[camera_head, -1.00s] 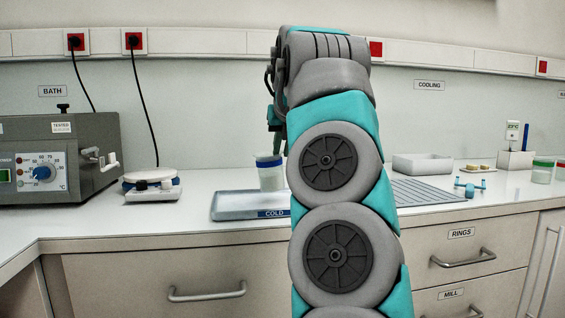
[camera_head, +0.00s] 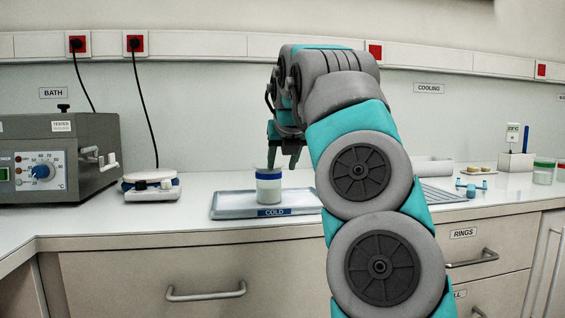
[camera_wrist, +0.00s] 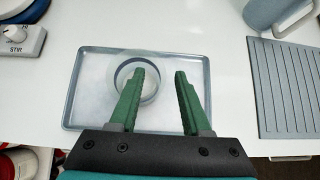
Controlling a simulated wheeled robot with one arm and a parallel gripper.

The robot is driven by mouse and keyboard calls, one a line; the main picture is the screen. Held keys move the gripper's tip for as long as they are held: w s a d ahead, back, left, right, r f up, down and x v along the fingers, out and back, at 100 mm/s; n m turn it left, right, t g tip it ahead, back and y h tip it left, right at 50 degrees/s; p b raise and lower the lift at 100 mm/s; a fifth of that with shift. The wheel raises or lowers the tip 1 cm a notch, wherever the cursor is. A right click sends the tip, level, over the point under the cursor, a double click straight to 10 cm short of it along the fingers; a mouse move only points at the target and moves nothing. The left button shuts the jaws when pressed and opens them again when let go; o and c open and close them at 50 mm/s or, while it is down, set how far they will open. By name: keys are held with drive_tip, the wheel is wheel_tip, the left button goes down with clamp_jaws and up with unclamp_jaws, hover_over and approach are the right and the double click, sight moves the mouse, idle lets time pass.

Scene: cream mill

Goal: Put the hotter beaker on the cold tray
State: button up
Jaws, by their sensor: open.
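A clear beaker with a blue band and pale contents (camera_head: 268,187) stands upright on the cold tray (camera_head: 225,211), a shallow grey tray labelled COLD. In the wrist view the beaker (camera_wrist: 151,82) shows from above on the tray (camera_wrist: 75,100), left of the middle. My gripper (camera_head: 284,166) is just above the beaker; in the wrist view its green fingers (camera_wrist: 165,74) are spread apart. The left finger overlaps the beaker in that view and nothing is seen between the jaws as held. Two more beakers, one with a green band (camera_head: 543,172), stand at the far right.
A bath unit (camera_head: 60,158) and a white stirrer (camera_head: 151,186) stand left of the tray. A ribbed grey mat (camera_head: 436,194), a teal piece (camera_head: 471,188) and a holder with a thermometer (camera_head: 515,158) are to the right. The counter between stirrer and tray is clear.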

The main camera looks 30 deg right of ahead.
drive_tip(key=p+v, duration=0.2)
drive_tip(key=v, duration=1)
drive_tip(key=shift+d, duration=0.1)
